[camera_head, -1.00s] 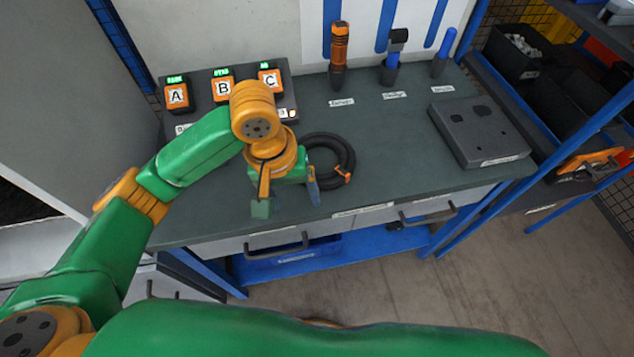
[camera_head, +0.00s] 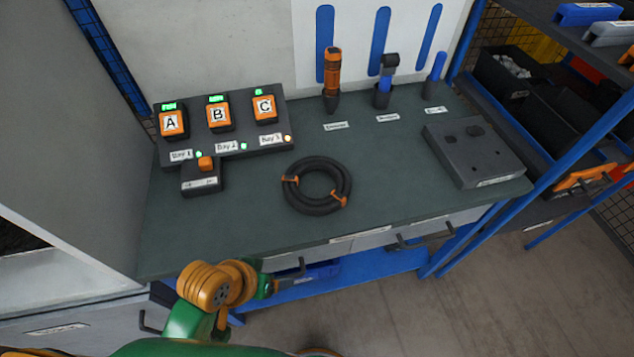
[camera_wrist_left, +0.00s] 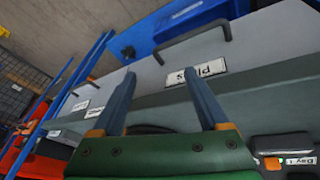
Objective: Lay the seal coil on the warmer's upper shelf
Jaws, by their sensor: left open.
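The seal coil (camera_head: 317,209) is a black ring tied with orange clips. It lies flat on the dark green bench top (camera_head: 385,190), in full view and untouched. My left gripper is in front of the bench's front edge, apart from the coil; in the head view it is mostly hidden by its own wrist. In the left wrist view the left gripper (camera_wrist_left: 163,98) has its two blue fingers spread, with nothing held between them. A dark curve behind the palm there may be the coil. My right gripper is not in view. I cannot identify the warmer or its upper shelf.
Chargers A, B and C (camera_head: 218,114) stand at the bench's back left, with a small orange-knobbed box (camera_head: 201,175) before them. A torch (camera_head: 332,78) and other upright tools stand behind. A grey block (camera_head: 474,152) sits right. A tall grey panel (camera_head: 65,130) bounds the left.

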